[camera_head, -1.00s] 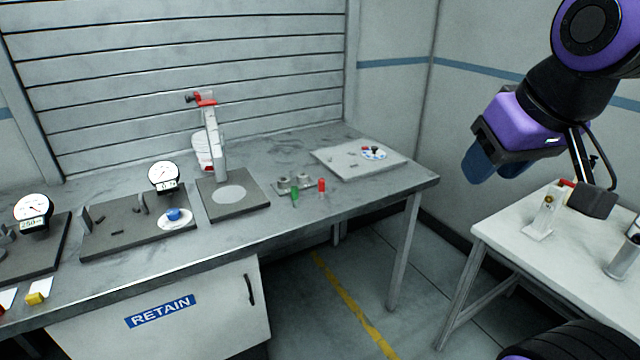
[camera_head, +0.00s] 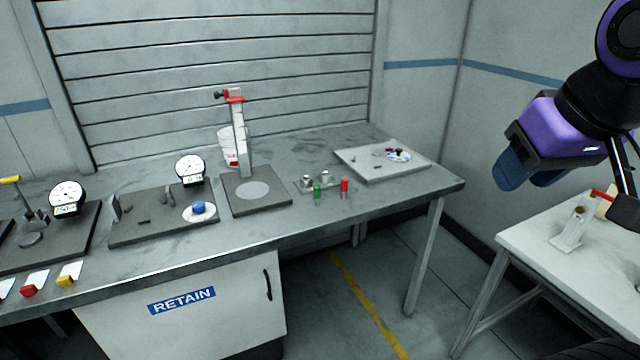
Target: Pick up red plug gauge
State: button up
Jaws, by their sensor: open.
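The red plug gauge (camera_head: 344,187) stands upright near the front edge of the grey workbench (camera_head: 400,196). A green plug gauge (camera_head: 317,192) stands just left of it. Both are in front of a small plate with metal ring-like parts (camera_head: 316,181). My gripper (camera_head: 527,178) is at the right, in the air above the white side table and well apart from the red plug gauge. Its dark blue fingers point down and look empty. The view from the side partly hides the gap between them.
A height gauge (camera_head: 239,140) with a red top stands on a dark plate left of the plugs. A pale tray (camera_head: 420,166) with small parts lies behind right. Dial gauges (camera_head: 190,170) stand further left. A white side table (camera_head: 530,245) is at the right, with open floor between.

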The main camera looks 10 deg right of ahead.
aim_at(344, 181)
jog(key=i+l+u, duration=0.15)
jog(key=i+l, duration=0.15)
jog(key=i+l+u, duration=0.35)
jog(key=i+l, duration=0.2)
jog(key=l, duration=0.3)
